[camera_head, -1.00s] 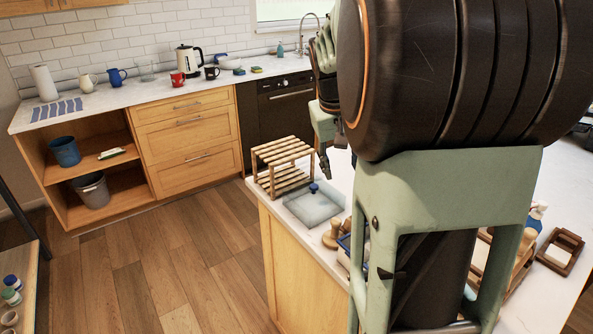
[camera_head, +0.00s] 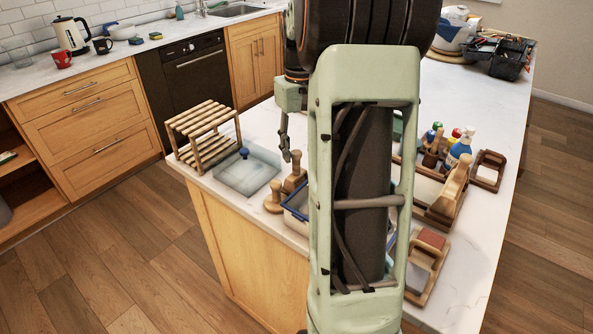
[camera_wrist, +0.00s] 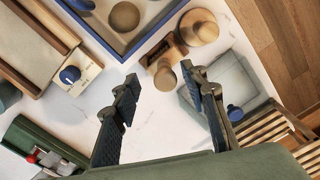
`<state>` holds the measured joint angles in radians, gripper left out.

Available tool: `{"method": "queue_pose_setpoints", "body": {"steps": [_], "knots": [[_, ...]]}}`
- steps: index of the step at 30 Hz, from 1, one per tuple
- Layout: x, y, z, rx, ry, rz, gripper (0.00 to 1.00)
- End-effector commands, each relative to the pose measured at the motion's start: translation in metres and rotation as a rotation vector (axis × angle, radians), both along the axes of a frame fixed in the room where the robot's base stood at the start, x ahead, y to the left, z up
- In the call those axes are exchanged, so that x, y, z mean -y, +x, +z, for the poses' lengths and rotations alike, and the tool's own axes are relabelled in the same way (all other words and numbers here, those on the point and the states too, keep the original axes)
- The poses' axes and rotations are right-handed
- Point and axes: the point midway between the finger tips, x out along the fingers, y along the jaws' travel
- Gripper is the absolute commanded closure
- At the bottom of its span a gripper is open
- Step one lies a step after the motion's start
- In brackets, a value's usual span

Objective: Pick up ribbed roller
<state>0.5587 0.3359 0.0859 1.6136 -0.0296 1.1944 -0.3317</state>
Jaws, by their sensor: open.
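My gripper (camera_head: 290,156) is open and empty above the near left part of the white counter. In the wrist view its dark ribbed fingers (camera_wrist: 159,78) are spread apart. Just beyond the fingertips stand wooden tools with rounded knobs (camera_wrist: 197,27), beside a blue-rimmed tray (camera_wrist: 88,35). The same wooden tools (camera_head: 294,181) show in the head view below the gripper. I cannot tell which of the wooden tools, if any, is the ribbed roller. My arm hides the middle of the counter in the head view.
A slatted wooden rack (camera_head: 203,137) and a translucent slab with a blue knob (camera_head: 246,174) stand left of the gripper. A spray bottle (camera_head: 458,148) and wooden trays (camera_head: 489,170) are to the right. The far counter strip (camera_head: 455,84) is partly clear.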

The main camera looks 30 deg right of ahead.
Motion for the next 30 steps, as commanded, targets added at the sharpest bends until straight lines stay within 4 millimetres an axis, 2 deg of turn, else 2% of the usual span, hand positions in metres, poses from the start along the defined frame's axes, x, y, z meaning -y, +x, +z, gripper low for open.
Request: {"method": "queue_pose_setpoints", "body": {"steps": [5, 12, 21, 30], "knots": [[-0.002, 0.002, -0.016, -0.003, 0.001, 0.0, 0.6], [-0.004, 0.007, -0.049, -0.001, 0.0, -0.002, 0.6], [-0.004, 0.007, -0.055, 0.001, -0.001, -0.001, 0.6], [-0.004, 0.007, -0.055, 0.001, -0.001, -0.001, 0.92]]}}
